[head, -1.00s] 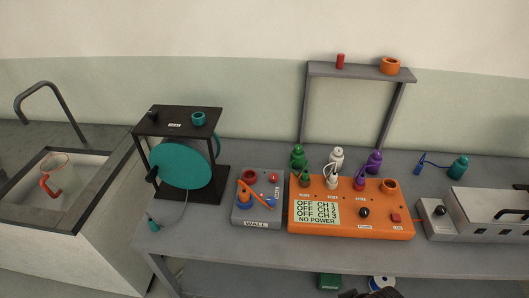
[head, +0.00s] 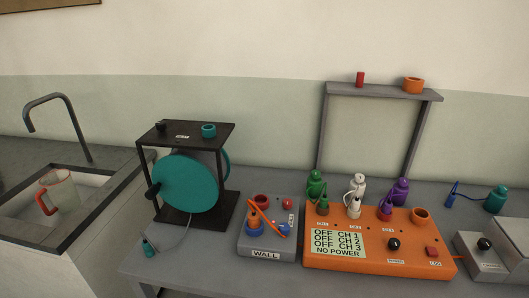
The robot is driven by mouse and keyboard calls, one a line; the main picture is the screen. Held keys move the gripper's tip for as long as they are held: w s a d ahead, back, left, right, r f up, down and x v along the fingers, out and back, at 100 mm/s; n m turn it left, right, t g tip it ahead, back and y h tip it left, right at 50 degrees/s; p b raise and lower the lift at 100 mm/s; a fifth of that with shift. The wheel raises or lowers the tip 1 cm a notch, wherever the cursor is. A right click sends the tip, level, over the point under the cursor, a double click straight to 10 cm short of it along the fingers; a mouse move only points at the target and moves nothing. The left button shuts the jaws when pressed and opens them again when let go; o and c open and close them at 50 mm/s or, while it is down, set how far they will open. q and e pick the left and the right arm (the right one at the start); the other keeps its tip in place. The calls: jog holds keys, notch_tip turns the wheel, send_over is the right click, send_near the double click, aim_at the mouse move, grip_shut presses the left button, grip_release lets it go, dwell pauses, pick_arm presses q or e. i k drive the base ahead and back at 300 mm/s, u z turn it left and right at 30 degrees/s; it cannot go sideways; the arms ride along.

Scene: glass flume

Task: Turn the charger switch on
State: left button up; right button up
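The orange box (head: 380,258) on the bench is most likely the charger. Its pale display (head: 339,243) reads OFF for CH 1, CH 2 and CH 3, and NO POWER. A black knob (head: 394,244) with a small label below it, apparently POWER, sits on its top. A red button (head: 431,252) is to the right of the knob. Green (head: 324,208), white (head: 354,208) and purple (head: 384,212) plugs stand along its back edge, beside an orange ring socket (head: 421,216). Neither of my grippers shows in the head view.
A grey box labelled WALL (head: 266,254) with an orange lever-like piece (head: 269,223) stands left of the charger. A black stand with a teal disc (head: 185,184) is further left, near the sink (head: 83,212). A grey shelf frame (head: 382,91) rises behind. A grey box (head: 481,261) is at the right.

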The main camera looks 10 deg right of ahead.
aim_at(484, 244)
jog(key=z, duration=2.15)
